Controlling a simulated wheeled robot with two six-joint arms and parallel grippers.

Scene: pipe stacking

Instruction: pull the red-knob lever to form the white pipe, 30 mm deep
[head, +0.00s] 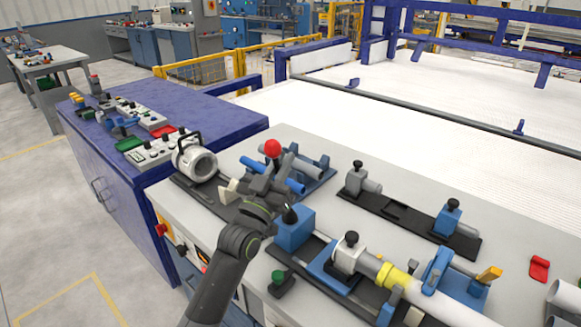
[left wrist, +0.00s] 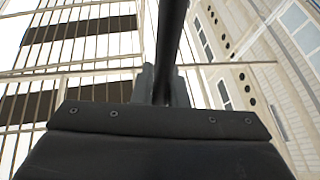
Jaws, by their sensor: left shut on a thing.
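The red knob (head: 272,147) sits at the top of the dark lever, just above my left gripper (head: 267,182). My left gripper is shut on the lever. In the left wrist view the black lever rod (left wrist: 172,40) stands between the fingers (left wrist: 163,85), and the red knob is not seen there. A long white pipe (head: 440,306) lies at the lower right, running through a yellow collar (head: 393,277). A short white piece (head: 229,191) shows left of my gripper; I cannot tell whether it is a pipe. My gripper and forearm hide the lever's base. My right gripper is not in view.
A grey-white cylindrical machine (head: 198,163) stands left of the lever. Blue pipes (head: 283,182) lie in a rack behind it. A blue block (head: 293,228) with a black knob is close to the right of my arm. A black-railed clamp fixture (head: 400,212) lies further right.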

